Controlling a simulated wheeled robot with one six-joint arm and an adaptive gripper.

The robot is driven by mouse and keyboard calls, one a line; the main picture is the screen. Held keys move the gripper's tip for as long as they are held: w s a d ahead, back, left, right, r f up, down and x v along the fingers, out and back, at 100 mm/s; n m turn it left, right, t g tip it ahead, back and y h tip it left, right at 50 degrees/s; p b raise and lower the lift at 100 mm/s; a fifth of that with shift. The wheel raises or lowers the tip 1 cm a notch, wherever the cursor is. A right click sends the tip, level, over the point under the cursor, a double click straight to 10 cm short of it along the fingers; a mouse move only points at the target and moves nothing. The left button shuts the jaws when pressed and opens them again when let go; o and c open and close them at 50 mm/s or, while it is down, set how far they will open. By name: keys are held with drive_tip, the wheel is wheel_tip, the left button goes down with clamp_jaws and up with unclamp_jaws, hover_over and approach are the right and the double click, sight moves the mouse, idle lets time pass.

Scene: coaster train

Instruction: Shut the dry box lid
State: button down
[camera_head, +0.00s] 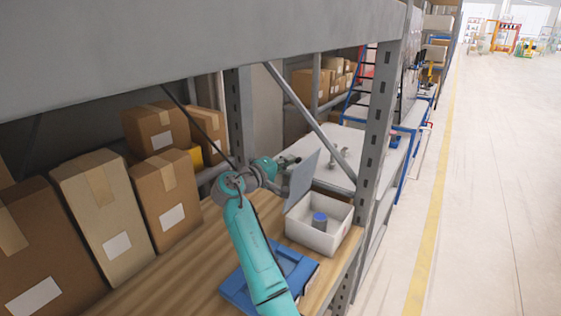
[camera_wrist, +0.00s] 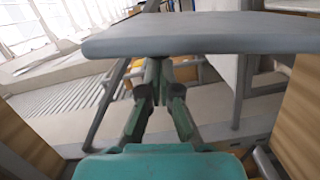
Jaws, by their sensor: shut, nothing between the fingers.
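The dry box (camera_head: 334,240) is a white open-topped box on the wooden shelf. Its grey lid (camera_head: 301,180) stands raised, roughly upright, at the box's left side. A grey cylinder with a blue top (camera_head: 319,221) is inside the box. My gripper (camera_head: 290,160) is behind the lid's upper part, on the side away from the box opening. In the wrist view, the lid (camera_wrist: 200,36) crosses the top as a grey slab, close to my shut, empty gripper (camera_wrist: 158,72). I cannot tell whether the fingers touch the lid.
A blue flat item (camera_head: 238,290) lies on the shelf beside the box, partly hidden by my arm. Cardboard boxes (camera_head: 115,215) stand along the left. A rack post (camera_head: 373,130) and a diagonal brace (camera_head: 310,122) rise near the box. The floor aisle (camera_head: 490,200) at right is clear.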

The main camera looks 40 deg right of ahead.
drive_tip(key=s+d+f+m+t+y, duration=0.1)
drive_tip(key=s+d+f+m, duration=0.2)
drive_tip(key=s+f+m, duration=0.2)
drive_tip(key=s+d+f+m+t+y, duration=0.1)
drive_tip(key=s+d+f+m, duration=0.2)
drive_tip(key=s, duration=0.8)
drive_tip(key=shift+s+f+m, duration=0.15)
drive_tip(key=shift+f+m, duration=1.25)
drive_tip(key=shift+m, duration=0.9)
drive_tip(key=shift+f, duration=0.15)
